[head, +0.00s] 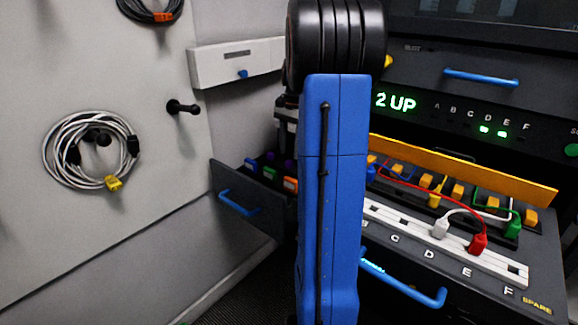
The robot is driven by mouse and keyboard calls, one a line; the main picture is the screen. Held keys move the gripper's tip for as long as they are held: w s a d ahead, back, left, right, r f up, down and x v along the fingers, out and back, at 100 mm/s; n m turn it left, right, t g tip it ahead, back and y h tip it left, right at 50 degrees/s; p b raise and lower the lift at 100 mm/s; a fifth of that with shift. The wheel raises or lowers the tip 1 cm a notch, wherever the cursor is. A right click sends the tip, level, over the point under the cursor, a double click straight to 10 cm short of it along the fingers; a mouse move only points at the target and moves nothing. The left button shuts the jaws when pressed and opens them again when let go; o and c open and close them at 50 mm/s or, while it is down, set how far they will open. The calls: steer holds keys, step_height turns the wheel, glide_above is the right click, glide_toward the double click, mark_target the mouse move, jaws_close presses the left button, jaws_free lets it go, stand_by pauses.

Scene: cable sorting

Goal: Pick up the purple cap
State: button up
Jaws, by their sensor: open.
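Small dark purple pieces show in the open drawer left of my blue arm, one near the drawer's back (270,156) and one close to the arm (289,165). I cannot tell which is the purple cap or make out their shape. They sit behind a green piece (270,172) and an orange-red piece (291,184), with a blue piece (250,163) to the left. My arm stands upright in the middle of the view and hides the drawer's right part. My gripper's fingers cannot be seen.
The left drawer (240,205) has a blue handle. To the right, an open panel (540,285) holds a white socket strip (400,222) with red, white and green plugs and cables. A coiled grey cable (92,150) hangs on the left wall, beside a black peg (183,107).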

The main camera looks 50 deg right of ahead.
mark_target(289, 161)
steer(key=shift+s+a+f, duration=0.1)
steer(key=shift+a+f, duration=0.1)
steer(key=shift+f, duration=1.4)
jaws_close()
step_height(289, 161, up, 32)
steer(key=shift+f, duration=0.2)
steer(key=shift+s, duration=0.1)
